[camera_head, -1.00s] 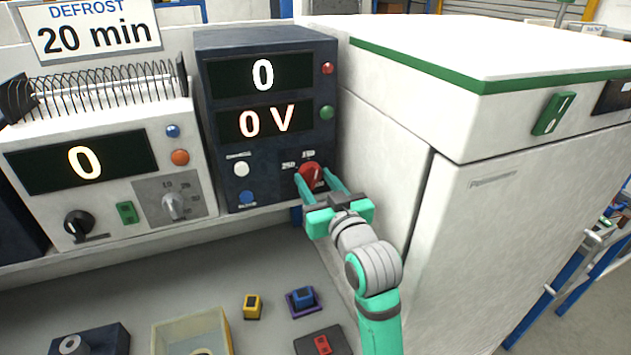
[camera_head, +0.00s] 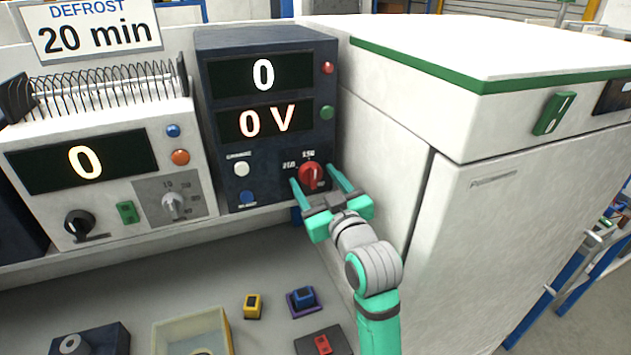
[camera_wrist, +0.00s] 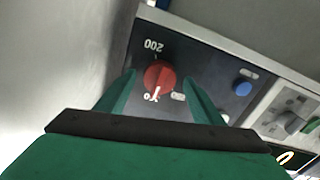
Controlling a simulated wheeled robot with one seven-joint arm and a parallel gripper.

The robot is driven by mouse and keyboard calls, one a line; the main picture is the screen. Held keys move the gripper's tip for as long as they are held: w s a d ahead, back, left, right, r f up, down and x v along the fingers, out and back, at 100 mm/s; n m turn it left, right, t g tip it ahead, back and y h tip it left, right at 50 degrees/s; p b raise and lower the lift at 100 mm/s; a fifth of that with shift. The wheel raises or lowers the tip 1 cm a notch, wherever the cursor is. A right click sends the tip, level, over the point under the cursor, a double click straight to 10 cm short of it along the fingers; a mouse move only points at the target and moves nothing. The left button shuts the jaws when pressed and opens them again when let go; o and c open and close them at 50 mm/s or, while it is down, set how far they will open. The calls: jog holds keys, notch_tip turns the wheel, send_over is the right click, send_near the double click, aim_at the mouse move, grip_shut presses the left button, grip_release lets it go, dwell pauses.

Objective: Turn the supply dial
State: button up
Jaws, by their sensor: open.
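The red supply dial (camera_head: 311,175) is at the lower right of the dark supply unit (camera_head: 222,130), whose two displays read 0 and 0 V. In the head view its white pointer line is close to vertical. My gripper (camera_head: 318,185) is open, with its green fingers on either side of the dial. In the wrist view the dial (camera_wrist: 159,77) lies between the fingertips (camera_wrist: 160,80), with gaps showing on both sides. A label reading 200 shows near the dial there, upside down. Part of another label is by the pointer.
A white unit with a black knob (camera_head: 78,224) and a grey knob (camera_head: 174,205) stands to the left. A large white cabinet (camera_head: 500,220) stands close on the right. Small yellow (camera_head: 252,306) and blue (camera_head: 303,298) blocks and a tray (camera_head: 190,318) lie on the bench below.

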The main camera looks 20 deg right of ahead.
jog(key=shift+s, duration=0.15)
jog(key=s, duration=1)
jog(key=shift+s+d, duration=0.2)
jog(key=shift+s, duration=0.1)
dwell(1.1)
